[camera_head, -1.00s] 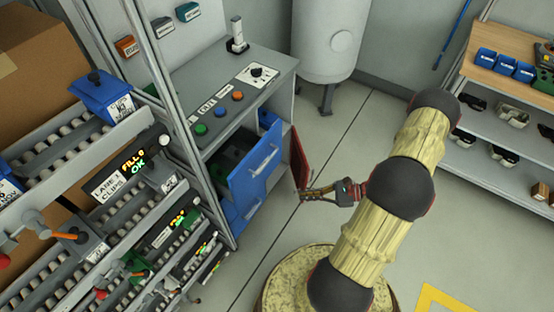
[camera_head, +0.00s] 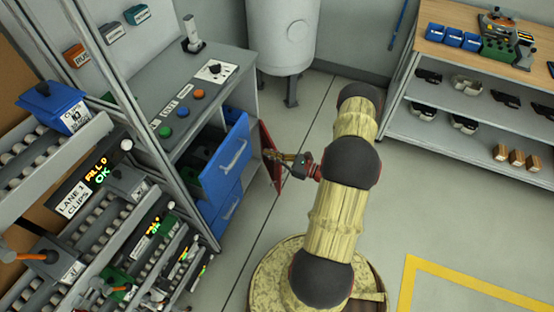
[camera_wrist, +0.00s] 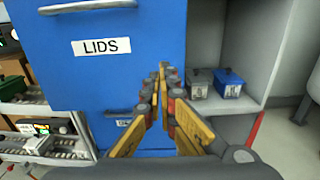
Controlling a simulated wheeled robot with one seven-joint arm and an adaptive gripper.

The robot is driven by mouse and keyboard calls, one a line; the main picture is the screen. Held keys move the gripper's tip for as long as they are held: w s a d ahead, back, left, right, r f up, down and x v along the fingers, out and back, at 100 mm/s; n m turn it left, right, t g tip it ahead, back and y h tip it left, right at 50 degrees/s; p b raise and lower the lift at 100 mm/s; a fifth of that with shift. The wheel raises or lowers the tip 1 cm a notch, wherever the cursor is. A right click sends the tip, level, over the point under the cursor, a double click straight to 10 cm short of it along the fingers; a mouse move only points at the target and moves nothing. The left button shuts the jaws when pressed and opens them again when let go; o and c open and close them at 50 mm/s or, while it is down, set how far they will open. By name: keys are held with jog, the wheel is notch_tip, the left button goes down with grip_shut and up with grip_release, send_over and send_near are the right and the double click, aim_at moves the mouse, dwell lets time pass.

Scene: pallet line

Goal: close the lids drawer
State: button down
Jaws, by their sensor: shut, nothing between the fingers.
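The lids drawer (camera_head: 226,164) is the upper blue drawer of the grey control cabinet, and it stands pulled out with its dark inside showing. In the wrist view its blue front (camera_wrist: 145,75) fills the upper left, with a "LIDS" label and a silver handle above it. My gripper (camera_head: 268,154) is to the right of the drawer front, apart from its handle, in front of the red door. In the wrist view my gripper (camera_wrist: 163,72) is shut and empty, its tips overlapping the drawer front's right edge; I cannot tell whether they touch it.
A second blue drawer (camera_head: 228,212) sits below. The red door (camera_head: 267,140) stands open beside the drawers. In the cabinet's open compartment are a grey box (camera_wrist: 197,84) and a blue box (camera_wrist: 229,83). A white tank (camera_head: 283,40) stands behind. The floor on the right is clear.

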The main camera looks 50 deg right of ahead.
jog(key=b+x, duration=0.2)
jog(key=x, duration=0.5)
jog(key=shift+w, duration=0.4)
jog(key=shift+a, duration=0.15)
jog(key=x, duration=1.1)
jog(key=shift+f, duration=0.1)
jog(key=shift+w, duration=0.25)
